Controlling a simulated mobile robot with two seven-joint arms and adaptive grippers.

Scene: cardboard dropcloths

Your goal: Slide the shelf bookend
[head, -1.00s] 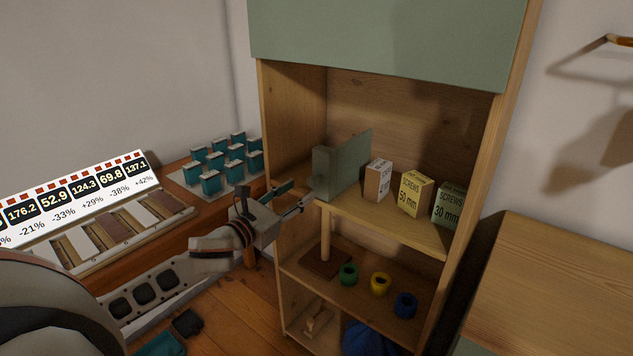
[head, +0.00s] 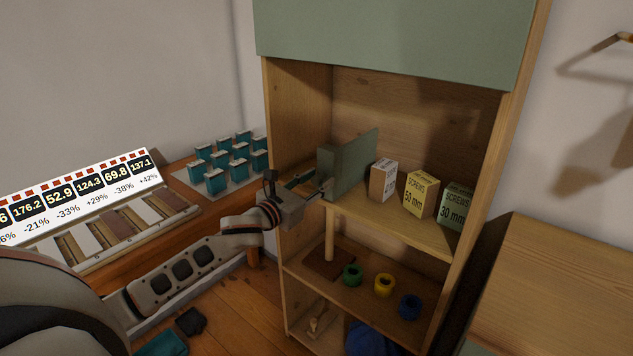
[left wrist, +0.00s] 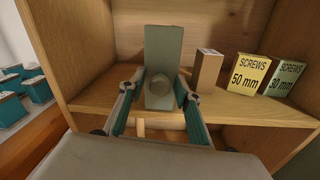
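The grey-green bookend (head: 352,162) stands upright at the left of the upper shelf, with its narrow front face towards me. In the left wrist view the bookend (left wrist: 164,48) is straight ahead and has a round knob (left wrist: 159,84) low on its front. My left gripper (head: 318,186) is at the shelf's front edge, right in front of the bookend. In the left wrist view its two fingers (left wrist: 159,84) are spread, one on each side of the knob and front face. I cannot tell whether they touch it. My right gripper is out of view.
Right of the bookend stand a brown box (head: 383,181), a yellow screw box (head: 421,194) and a green screw box (head: 457,205). The cabinet's left wall (head: 299,120) is close on the left. Tape rolls (head: 384,285) lie on the shelf below.

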